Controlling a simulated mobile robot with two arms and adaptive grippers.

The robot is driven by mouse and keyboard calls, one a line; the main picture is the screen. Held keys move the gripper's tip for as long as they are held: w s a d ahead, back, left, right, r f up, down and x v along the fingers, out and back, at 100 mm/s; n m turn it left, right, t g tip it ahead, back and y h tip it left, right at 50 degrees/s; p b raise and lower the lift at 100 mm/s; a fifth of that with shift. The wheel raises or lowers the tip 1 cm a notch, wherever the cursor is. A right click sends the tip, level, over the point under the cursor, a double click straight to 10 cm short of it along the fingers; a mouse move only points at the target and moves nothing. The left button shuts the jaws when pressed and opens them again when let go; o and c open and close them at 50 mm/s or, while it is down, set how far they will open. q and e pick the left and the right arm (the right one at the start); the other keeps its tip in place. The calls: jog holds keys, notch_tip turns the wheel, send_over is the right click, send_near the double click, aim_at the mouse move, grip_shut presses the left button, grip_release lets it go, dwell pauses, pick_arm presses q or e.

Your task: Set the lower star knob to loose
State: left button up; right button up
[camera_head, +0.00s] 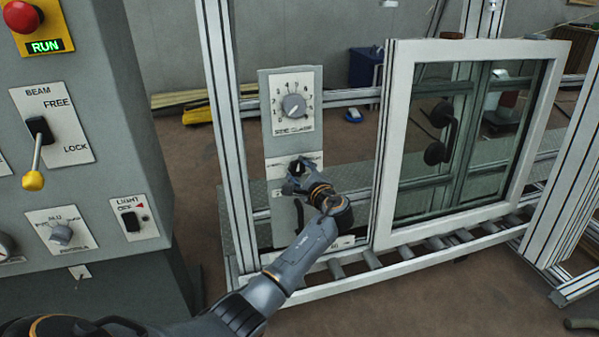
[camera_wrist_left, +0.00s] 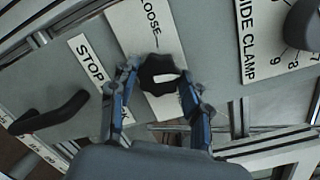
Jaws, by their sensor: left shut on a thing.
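The black star knob (camera_head: 297,166) sits on a white plate in the middle of the grey upright panel (camera_head: 281,138), partly hidden by my gripper in the head view. In the left wrist view the dark lobed knob (camera_wrist_left: 158,72) has a white mark on its face, beside a label reading "LOOSE" (camera_wrist_left: 152,22). My left gripper (camera_head: 305,180) is shut on the star knob, one blue finger on either side of it in the left wrist view (camera_wrist_left: 158,88). Whether the mark points at the label is hard to tell. My right gripper is not in view.
A "SIDE CLAMP" dial (camera_head: 294,105) is above the knob. A black stop lever (camera_wrist_left: 50,113) is below it. A white-framed window (camera_head: 392,145) stands on rollers at right. A grey control cabinet (camera_head: 100,110) stands at left.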

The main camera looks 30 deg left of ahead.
pick_arm(q)
jog(key=n, duration=0.2)
jog(key=shift+f+n, duration=0.15)
jog(key=shift+n, duration=0.25)
jog(key=shift+n+h+b, duration=0.3)
jog(key=shift+n+b, duration=0.05)
jog(key=shift+n, duration=0.95)
jog(key=shift+s+n, duration=0.1)
jog(key=shift+n, duration=0.3)
jog(key=n+b, duration=0.1)
jog(key=n, duration=0.1)
jog(key=shift+n+h, duration=0.3)
jog(key=n+b, duration=0.1)
jog(key=n, duration=0.2)
jog(key=shift+h, duration=0.3)
jog(key=n+b, duration=0.1)
jog(key=n, duration=0.2)
jog(key=shift+n+b, duration=0.4)
jog(key=shift+n, duration=0.2)
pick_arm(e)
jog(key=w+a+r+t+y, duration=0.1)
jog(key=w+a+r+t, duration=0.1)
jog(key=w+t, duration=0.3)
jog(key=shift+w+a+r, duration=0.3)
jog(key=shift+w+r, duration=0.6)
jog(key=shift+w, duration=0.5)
